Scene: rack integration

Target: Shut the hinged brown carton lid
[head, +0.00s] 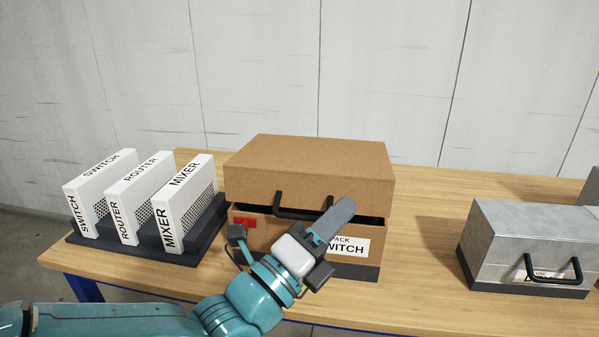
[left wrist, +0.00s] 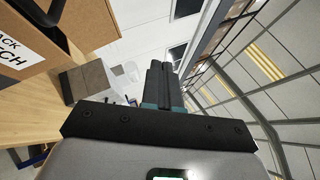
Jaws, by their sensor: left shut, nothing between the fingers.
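The brown carton (head: 270,236) stands on the wooden table with a red patch and a white label on its front. Its hinged lid (head: 310,160) is lowered almost level, with a dark gap between lid and body, widest at the right. A black handle (head: 281,204) is on the lid's front, partly hidden by my gripper. My left gripper (head: 344,207) is shut and empty, in front of the carton's right half; contact with the lid cannot be told. In the left wrist view its closed fingers (left wrist: 159,68) point away from the carton (left wrist: 92,22). My right gripper is not in view.
White units labelled SWITCH (head: 99,190), ROUTER (head: 137,196) and MIXER (head: 183,202) stand in a dark rack (head: 208,222) at left. A grey metal case (head: 530,230) with a black handle stands at right. Bare table (head: 425,245) lies between carton and case.

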